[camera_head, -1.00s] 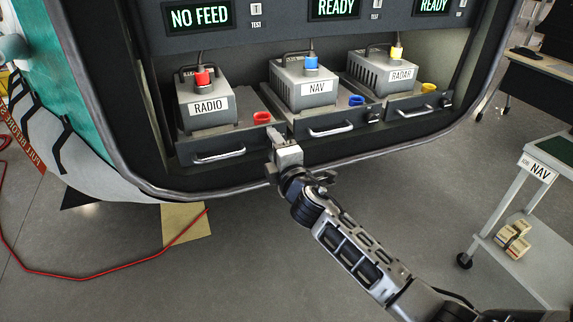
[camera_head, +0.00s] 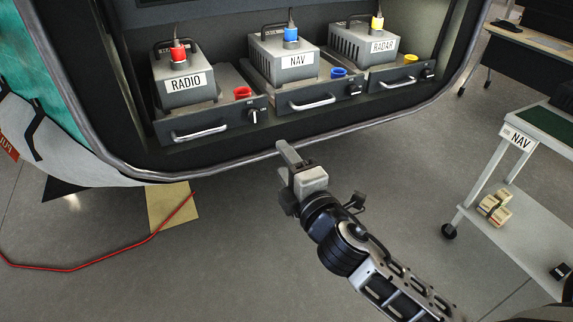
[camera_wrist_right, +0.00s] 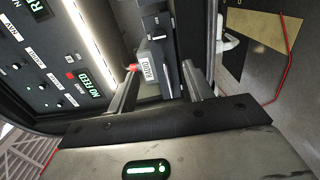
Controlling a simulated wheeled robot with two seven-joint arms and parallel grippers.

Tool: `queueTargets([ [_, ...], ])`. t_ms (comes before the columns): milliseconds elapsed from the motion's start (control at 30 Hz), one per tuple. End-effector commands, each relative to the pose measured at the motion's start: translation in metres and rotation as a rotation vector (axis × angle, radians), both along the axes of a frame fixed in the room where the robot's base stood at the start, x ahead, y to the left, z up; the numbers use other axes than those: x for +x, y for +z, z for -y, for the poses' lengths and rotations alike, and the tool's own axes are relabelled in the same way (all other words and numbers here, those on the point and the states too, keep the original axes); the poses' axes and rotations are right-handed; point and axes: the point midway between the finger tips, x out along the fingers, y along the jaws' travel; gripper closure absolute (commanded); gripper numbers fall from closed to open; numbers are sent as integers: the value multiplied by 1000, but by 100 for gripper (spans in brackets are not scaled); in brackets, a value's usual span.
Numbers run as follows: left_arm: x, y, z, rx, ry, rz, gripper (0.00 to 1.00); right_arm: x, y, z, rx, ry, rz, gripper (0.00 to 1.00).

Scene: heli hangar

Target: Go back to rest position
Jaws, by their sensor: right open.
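My right gripper (camera_head: 287,160) is in front of the lower rim of the avionics bay in the head view, apart from the drawers. It is empty; in the right wrist view its two fingers (camera_wrist_right: 158,88) stand apart. The RADIO box (camera_head: 185,82) sits on its tray at the left of the bay with a red plug on top. The NAV box (camera_head: 285,60) with a blue plug is in the middle, and the RADAR box (camera_head: 365,48) with a yellow plug is at the right. The RADIO box also shows beyond the fingers in the right wrist view (camera_wrist_right: 152,70). My left gripper is not in view.
The bay's curved rim (camera_head: 225,168) runs close behind my right gripper. A white cart labelled NAV (camera_head: 517,138) stands at the right, with small boxes (camera_head: 495,207) on its lower shelf. A red cable (camera_head: 110,258) lies on the floor at the left. The floor below is otherwise mostly clear.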

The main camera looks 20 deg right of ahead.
Motion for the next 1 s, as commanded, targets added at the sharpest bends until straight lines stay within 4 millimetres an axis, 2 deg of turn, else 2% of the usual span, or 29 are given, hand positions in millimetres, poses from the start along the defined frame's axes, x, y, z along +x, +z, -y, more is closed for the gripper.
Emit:
queueTargets([
  [333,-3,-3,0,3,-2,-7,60,0,-1,0,3,0,-3,49],
  [400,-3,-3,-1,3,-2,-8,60,-3,-10,-1,41,2,-29,49],
  [467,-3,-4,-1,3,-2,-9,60,-9,-28,-2,123,5,-83,49],
  [567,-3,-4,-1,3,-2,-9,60,-33,-76,-7,370,-6,-234,49],
  [600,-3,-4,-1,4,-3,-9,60,-46,-99,-10,497,-23,-306,49],
  [700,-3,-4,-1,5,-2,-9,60,-85,-149,-18,820,-92,-474,49],
  [800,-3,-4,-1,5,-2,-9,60,-123,-187,-26,1110,-190,-601,49],
  [900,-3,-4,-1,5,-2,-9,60,-152,-210,-31,1321,-282,-678,49],
  [1000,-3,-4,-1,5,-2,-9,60,-168,-221,-34,1435,-335,-714,49],
])
